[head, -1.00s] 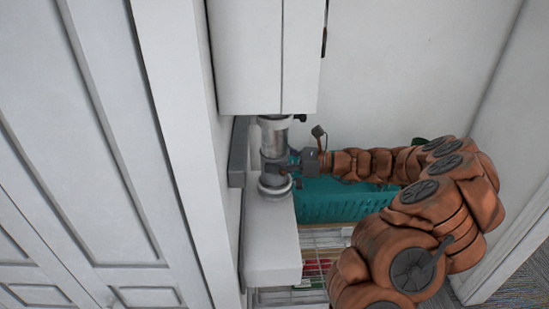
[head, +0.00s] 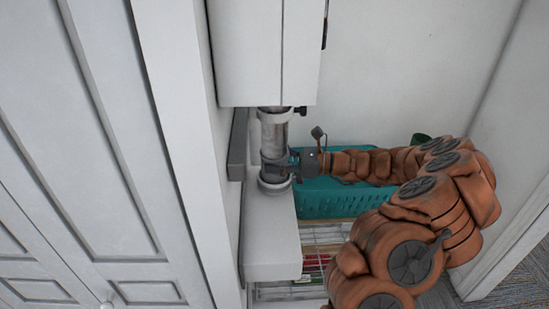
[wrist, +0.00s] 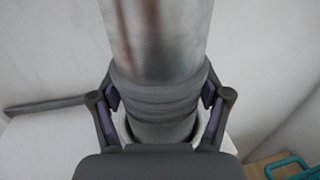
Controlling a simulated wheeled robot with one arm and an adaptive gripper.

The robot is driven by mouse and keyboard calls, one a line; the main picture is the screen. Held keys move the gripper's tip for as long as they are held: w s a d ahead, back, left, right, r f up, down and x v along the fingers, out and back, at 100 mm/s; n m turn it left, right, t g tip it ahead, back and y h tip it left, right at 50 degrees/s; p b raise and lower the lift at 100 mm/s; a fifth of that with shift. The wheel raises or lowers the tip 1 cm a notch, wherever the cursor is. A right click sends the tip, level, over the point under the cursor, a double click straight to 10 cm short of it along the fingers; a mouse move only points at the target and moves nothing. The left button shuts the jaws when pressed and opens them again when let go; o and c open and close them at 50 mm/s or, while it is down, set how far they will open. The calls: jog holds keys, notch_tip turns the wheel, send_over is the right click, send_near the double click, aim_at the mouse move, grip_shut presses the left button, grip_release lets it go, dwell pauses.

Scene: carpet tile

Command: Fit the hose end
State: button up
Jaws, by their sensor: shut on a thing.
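The hose end is an upright, cloudy grey tube (head: 274,133) with a grey ribbed cuff (wrist: 157,100). It stands between a white cabinet (head: 250,55) above and a pale ring fitting (head: 272,189) on a white ledge (head: 268,238). My gripper (head: 283,162) reaches in from the right and is shut around the cuff, with a finger on each side in the wrist view (wrist: 160,95). Part of a white ring (wrist: 122,130) shows below the cuff. My gripper's body hides the near side of the joint, so I cannot tell whether the cuff is seated.
A small dark knob (head: 300,111) sticks out under the cabinet. A white wall closes the back, and a wire rack (head: 325,240) lies below.

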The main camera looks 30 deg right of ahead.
jog(key=shift+f+b, duration=0.35)
jog(key=shift+f, duration=0.65)
jog(key=o, duration=1.2)
jog(key=v, duration=1.2)
jog(key=shift+s, duration=0.1)
